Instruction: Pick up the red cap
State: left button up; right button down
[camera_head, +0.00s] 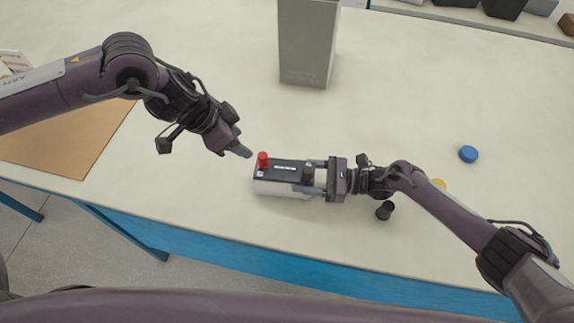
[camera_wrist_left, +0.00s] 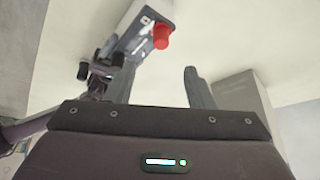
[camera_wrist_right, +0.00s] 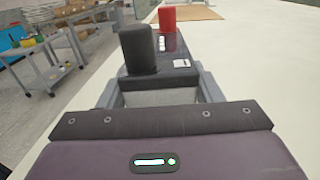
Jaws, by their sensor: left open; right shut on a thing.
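The red cap (camera_head: 263,160) sits on the left end of a battery (camera_head: 282,188), a box with a dark top and pale sides on the table. It also shows in the left wrist view (camera_wrist_left: 161,37) and at the far end of the battery in the right wrist view (camera_wrist_right: 167,18). A black cap (camera_head: 307,175) stands on the battery's right end. My left gripper (camera_head: 241,152) is open and empty, just left of and above the red cap, not touching it. My right gripper (camera_head: 318,178) is shut on the battery's right end, around its sides.
A tall grey box (camera_head: 306,45) stands behind the battery. A loose black cap (camera_head: 384,210), a blue cap (camera_head: 468,154) and a yellow cap (camera_head: 439,184), partly hidden by my right arm, lie to the right. A brown mat (camera_head: 70,140) lies left. The table's blue front edge is near.

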aim_at(262, 155)
pick_arm(q)
jog(key=w+d+r+m+g+y, duration=0.3)
jog(key=w+d+m+y, duration=0.1)
jog(key=m, duration=1.3)
jog(key=f, duration=0.6)
jog(key=shift+s+f, duration=0.1)
jog(key=shift+s, duration=0.1)
jog(key=shift+s+d+f, duration=0.1)
jog(key=shift+s+f, duration=0.05)
jog(key=shift+f, duration=2.55)
jog(key=shift+c, duration=0.2)
jog(key=c, duration=1)
